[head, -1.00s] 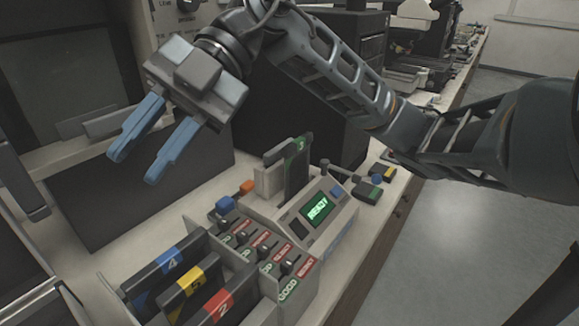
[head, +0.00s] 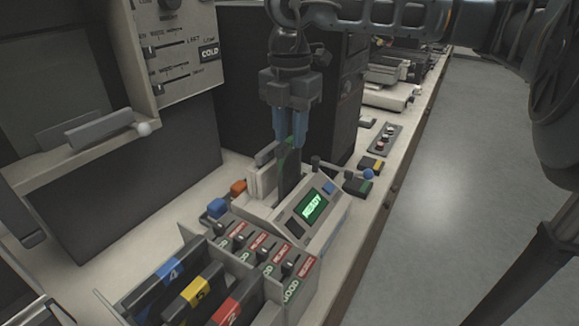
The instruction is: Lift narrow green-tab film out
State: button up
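The green-tab film (head: 289,178) is a dark, narrow, upright plate standing in the slot of a beige device (head: 322,235). The device's display (head: 318,208) glows green and reads READY. My gripper (head: 291,142) points straight down from above, its blue fingertips at the film's top edge and green tab. The fingers look a small distance apart. Whether they touch or press on the film cannot be told. The fingers partly cover the tab, and the film's lower end is hidden in the device.
A rack at the front holds dark plates with blue (head: 170,269), yellow (head: 195,292) and red (head: 229,311) tabs. GOOD/REJECT levers (head: 262,255) stand beside it. A dark cabinet (head: 345,95) stands behind.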

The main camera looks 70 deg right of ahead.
jog(key=p, duration=0.1)
send_over(290, 177)
jog(key=shift+d+f, duration=0.2)
jog(key=shift+f, duration=2.2)
jog(key=shift+c, duration=0.3)
grip_shut()
